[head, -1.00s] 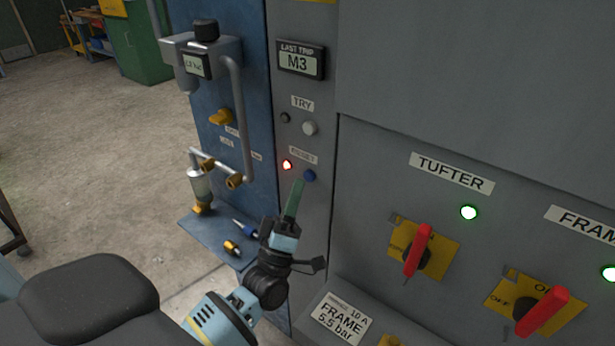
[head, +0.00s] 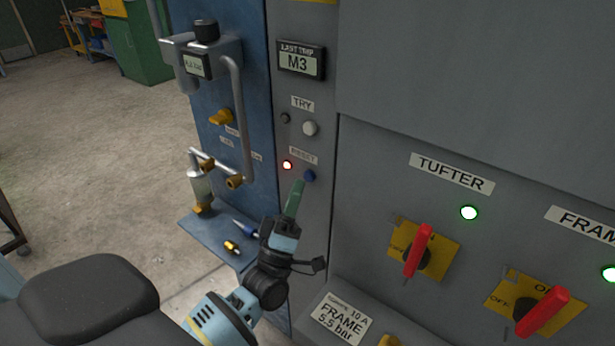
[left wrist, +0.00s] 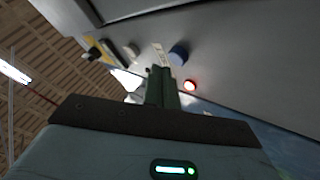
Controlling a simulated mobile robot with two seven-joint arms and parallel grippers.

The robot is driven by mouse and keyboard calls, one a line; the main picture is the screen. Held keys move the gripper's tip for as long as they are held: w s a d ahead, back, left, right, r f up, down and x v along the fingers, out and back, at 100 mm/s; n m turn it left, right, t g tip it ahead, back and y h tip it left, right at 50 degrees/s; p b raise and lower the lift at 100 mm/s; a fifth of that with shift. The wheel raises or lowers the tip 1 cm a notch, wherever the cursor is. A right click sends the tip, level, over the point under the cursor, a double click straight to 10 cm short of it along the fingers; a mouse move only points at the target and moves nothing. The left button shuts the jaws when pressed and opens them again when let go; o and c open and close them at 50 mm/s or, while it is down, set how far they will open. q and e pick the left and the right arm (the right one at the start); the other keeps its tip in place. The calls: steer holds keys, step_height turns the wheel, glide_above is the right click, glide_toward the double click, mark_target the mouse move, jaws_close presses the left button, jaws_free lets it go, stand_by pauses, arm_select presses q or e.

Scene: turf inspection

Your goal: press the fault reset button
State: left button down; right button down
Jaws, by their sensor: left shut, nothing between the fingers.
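The blue reset button (head: 309,176) sits on the grey panel under the RESET label (head: 303,156). A red lamp (head: 287,165) glows to its left. My left gripper (head: 298,183) is shut and empty, its green fingers pointing up at the panel just below and left of the blue button. In the left wrist view the shut fingers (left wrist: 160,72) end close to the blue button (left wrist: 178,54), with the red lamp (left wrist: 190,86) on the other side. I cannot tell whether the fingertips touch the panel. My right gripper is not in view.
Above are a white TRY button (head: 310,128) and a display (head: 301,61) reading M3. Red rotary handles (head: 417,250) on yellow plates stand to the right. A blue shelf (head: 205,236) with small loose parts and pipework (head: 243,120) lie left of my arm.

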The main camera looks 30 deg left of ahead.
arm_select(q)
steer(key=shift+w, duration=0.15)
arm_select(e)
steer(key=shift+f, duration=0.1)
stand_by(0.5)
arm_select(q)
steer(key=shift+w, duration=0.3)
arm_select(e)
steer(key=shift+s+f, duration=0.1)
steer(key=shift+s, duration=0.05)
arm_select(q)
steer(key=shift+w+b, duration=0.3)
steer(key=shift+w, duration=0.15)
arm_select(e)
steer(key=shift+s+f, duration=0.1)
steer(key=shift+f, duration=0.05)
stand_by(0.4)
arm_select(q)
steer(key=shift+s, duration=0.15)
stand_by(0.3)
steer(key=shift+s, duration=0.75)
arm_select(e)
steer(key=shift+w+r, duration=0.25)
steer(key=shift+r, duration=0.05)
arm_select(q)
steer(key=shift+p, duration=0.3)
